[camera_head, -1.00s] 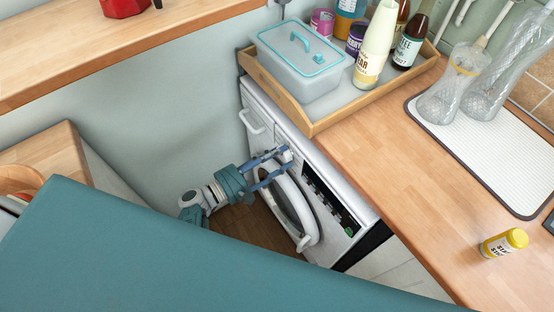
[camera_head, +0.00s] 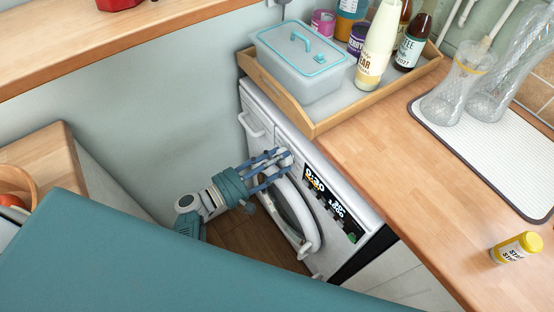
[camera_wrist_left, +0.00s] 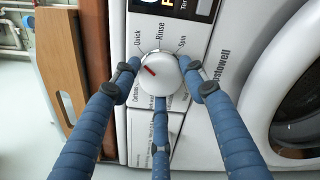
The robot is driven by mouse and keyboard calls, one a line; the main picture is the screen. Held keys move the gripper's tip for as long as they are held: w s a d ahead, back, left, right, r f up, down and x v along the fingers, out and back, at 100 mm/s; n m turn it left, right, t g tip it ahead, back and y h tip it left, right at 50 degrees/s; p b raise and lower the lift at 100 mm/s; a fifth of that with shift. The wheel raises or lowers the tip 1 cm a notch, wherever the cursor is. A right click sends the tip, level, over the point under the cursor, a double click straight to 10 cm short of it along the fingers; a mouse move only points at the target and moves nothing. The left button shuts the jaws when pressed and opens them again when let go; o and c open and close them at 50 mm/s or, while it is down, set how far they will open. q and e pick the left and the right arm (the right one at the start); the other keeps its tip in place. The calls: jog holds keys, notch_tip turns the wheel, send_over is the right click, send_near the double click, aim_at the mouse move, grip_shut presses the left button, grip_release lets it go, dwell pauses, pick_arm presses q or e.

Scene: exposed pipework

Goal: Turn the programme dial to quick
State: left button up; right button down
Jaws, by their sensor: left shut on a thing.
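The programme dial (camera_wrist_left: 162,74) is a round white knob on the washing machine's front panel. Its red mark points left and slightly up, a little below the word Quick (camera_wrist_left: 138,40). Rinse (camera_wrist_left: 160,32) and Spin (camera_wrist_left: 182,44) are printed further round to the right. My left gripper (camera_wrist_left: 160,88) has its blue fingers closed around the dial. In the head view the left gripper (camera_head: 280,160) is at the panel, and its fingers partly hide the dial. The washing machine (camera_head: 361,215) has a lit black display (camera_head: 325,195). My right gripper is not in view.
The round door (camera_head: 297,212) is just below the panel. A wooden counter (camera_head: 400,160) overhangs the machine, with a tray (camera_head: 317,128) of containers and bottles. A wall is on the left.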

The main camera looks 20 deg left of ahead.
pick_arm(q)
jog(key=o, duration=1.1)
jog(key=shift+d+r, duration=0.2)
jog(key=shift+d, duration=0.05)
jog(key=shift+o, duration=0.2)
jog(key=v, duration=1.2)
jog(key=shift+f, duration=0.15)
jog(key=s+d+f+m+g+y, duration=0.1)
jog(key=s+d+f+m+g, duration=0.2)
jog(key=f, duration=0.7)
jog(key=s+d+f+g+y, duration=0.1)
jog(key=s+f+g+y, duration=0.15)
jog(key=s+f, duration=0.45)
jog(key=s+d+f+m+g+y, duration=0.15)
jog(key=f+g, duration=0.25)
jog(key=f, duration=0.8)
jog(key=s+a+f+m+g+y, duration=0.2)
jog(key=s+f+m, duration=0.5)
jog(key=s, duration=0.4)
jog(key=s+a+f+m+g+y, duration=0.1)
jog(key=s+a+f+m+y, duration=0.3)
jog(key=s+f+m, duration=0.3)
jog(key=s+a+m, duration=0.1)
jog(key=s+m, duration=0.1)
jog(key=s, duration=0.1)
jog(key=shift+s+f+g, duration=0.35)
jog(key=shift+s, duration=0.05)
